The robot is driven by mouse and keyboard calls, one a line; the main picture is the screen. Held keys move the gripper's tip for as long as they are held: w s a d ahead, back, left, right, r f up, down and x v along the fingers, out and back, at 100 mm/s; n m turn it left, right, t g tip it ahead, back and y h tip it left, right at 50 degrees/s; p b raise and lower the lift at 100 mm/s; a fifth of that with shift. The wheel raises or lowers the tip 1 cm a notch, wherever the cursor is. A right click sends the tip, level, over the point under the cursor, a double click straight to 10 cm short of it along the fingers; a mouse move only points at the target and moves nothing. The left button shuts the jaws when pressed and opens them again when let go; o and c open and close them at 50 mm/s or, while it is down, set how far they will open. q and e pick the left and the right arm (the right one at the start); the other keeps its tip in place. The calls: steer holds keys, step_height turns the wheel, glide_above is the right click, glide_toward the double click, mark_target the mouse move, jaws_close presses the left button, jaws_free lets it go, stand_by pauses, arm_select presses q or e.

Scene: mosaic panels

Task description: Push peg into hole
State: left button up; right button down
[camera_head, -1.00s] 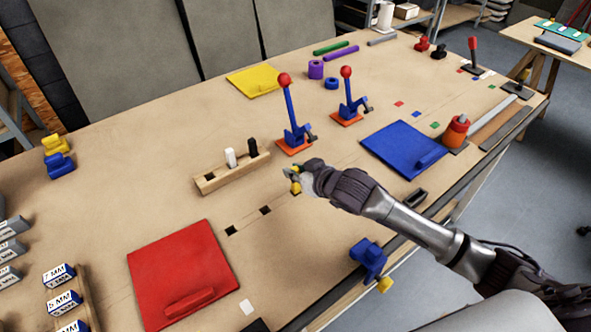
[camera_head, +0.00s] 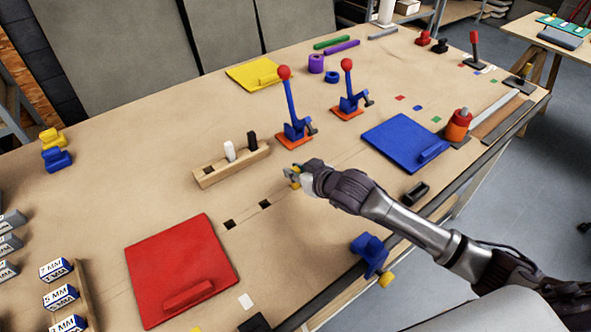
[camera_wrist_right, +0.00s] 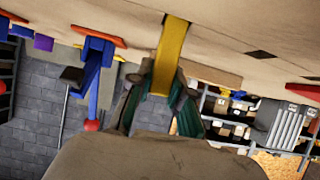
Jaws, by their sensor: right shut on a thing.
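My right gripper (camera_head: 297,178) is shut on a yellow peg, low over the bench. In the wrist view the yellow peg (camera_wrist_right: 170,55) stands between the green-padded fingers (camera_wrist_right: 162,105), and its far end meets the wooden surface. It stands in line with two open square holes (camera_head: 229,225) and (camera_head: 265,204). The fingers hide the spot under the peg, so how deep it sits cannot be told. A wooden peg block (camera_head: 215,181) holds a white peg (camera_head: 229,151) and a black peg (camera_head: 252,141); its left hole is empty. My left gripper is not in view.
Two blue toggle clamps with red knobs (camera_head: 291,105) and (camera_head: 347,85) stand behind the gripper. A red panel (camera_head: 170,262) lies front left, a blue panel (camera_head: 395,145) to the right. A blue clamp (camera_head: 370,252) sits at the front edge.

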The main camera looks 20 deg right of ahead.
steer(key=shift+f+b, duration=0.4)
steer(key=shift+f, duration=0.4)
steer(key=c, duration=1)
jaws_free()
steer(key=shift+s, duration=0.1)
steer(key=v, duration=1.2)
steer(key=shift+f, duration=0.1)
